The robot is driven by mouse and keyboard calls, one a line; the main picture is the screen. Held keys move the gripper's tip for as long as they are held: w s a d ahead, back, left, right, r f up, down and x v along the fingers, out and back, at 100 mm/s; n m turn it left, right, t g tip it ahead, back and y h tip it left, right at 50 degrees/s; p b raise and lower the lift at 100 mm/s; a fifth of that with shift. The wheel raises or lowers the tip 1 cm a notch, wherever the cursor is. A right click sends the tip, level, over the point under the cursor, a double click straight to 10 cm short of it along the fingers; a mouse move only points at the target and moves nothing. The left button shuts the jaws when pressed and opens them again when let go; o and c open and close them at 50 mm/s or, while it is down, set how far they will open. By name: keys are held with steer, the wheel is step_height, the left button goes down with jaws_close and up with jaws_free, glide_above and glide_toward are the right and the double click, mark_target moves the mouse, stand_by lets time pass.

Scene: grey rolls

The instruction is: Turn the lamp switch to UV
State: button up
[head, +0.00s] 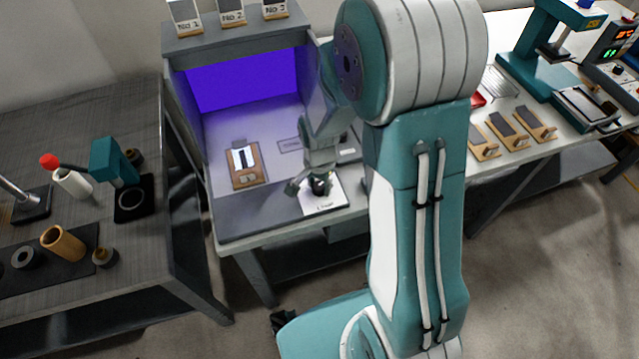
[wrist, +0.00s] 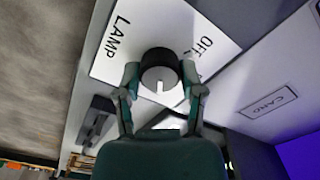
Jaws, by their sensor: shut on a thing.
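The lamp switch is a round black knob (wrist: 160,60) with a pale face and a short white mark, on a white plate (wrist: 118,62). The plate reads LAMP and OFF in the wrist view; any other label is hidden by my gripper. The mark points toward the bottom of the wrist view, away from OFF. My gripper (wrist: 161,78) is shut on the knob, one finger on each side. In the head view, my gripper (head: 318,178) is over the white plate (head: 324,205) at the booth's front edge. The booth's back wall (head: 245,80) glows violet.
A wooden holder (head: 245,180) with a dark and white card lies on the booth floor, left of my gripper. A CARD label (wrist: 269,103) marks the floor. Sample cards (head: 232,12) stand on the booth top. A cluttered table (head: 130,240) is at the left.

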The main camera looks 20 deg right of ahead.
mark_target(318, 185)
steer(key=shift+m, duration=0.4)
steer(key=o, duration=1.2)
steer(key=shift+c, duration=0.2)
steer(key=shift+a, duration=0.15)
step_height(318, 185, up, 12)
steer(key=shift+w, duration=0.1)
